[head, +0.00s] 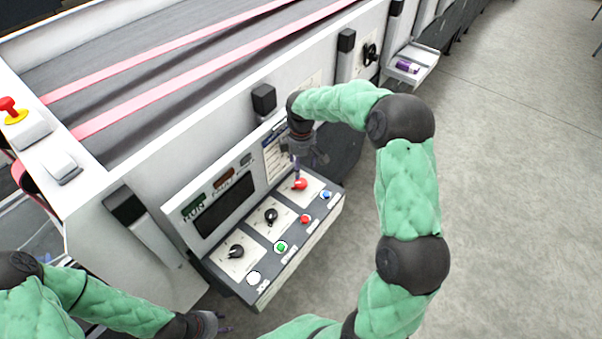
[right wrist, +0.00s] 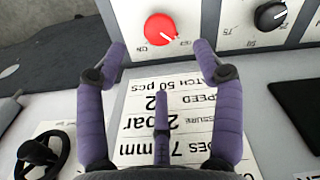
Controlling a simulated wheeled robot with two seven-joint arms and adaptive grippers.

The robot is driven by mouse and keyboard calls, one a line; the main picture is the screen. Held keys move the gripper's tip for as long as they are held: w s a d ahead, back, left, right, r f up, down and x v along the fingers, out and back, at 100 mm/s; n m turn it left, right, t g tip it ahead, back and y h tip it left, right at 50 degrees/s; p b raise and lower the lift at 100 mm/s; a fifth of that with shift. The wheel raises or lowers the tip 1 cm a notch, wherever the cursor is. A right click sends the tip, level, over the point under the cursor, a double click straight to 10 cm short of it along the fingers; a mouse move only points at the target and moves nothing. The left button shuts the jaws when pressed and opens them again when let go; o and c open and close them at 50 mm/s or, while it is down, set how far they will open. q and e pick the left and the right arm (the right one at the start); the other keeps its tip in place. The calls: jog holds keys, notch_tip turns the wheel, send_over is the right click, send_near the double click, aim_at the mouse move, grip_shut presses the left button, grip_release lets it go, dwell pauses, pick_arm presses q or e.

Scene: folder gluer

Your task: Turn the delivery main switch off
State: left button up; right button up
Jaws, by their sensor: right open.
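The red rotary knob (head: 300,184) sits at the upper right end of the sloping control panel. In the right wrist view the red knob (right wrist: 160,29) has a white mark pointing to the lower right. Small labels lie below it on both sides, too small to read surely. My right gripper (head: 298,165) is just above the knob; its purple fingers (right wrist: 160,52) are spread and empty, with the knob beyond the tips, seemingly apart from it. My left gripper (head: 218,324) is at the bottom edge, away from the panel, partly cut off.
Two black knobs (head: 270,216) (head: 236,251) and a row of buttons, including a green one (head: 280,247), share the panel. A dark display (head: 224,206) stands behind. A printed sheet (right wrist: 180,115) is close to my fingers. A small tray (head: 412,66) juts out farther along. Floor at right is clear.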

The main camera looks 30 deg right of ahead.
notch_tip(320, 180, up, 3)
jog(key=shift+r, duration=0.2)
dwell(0.5)
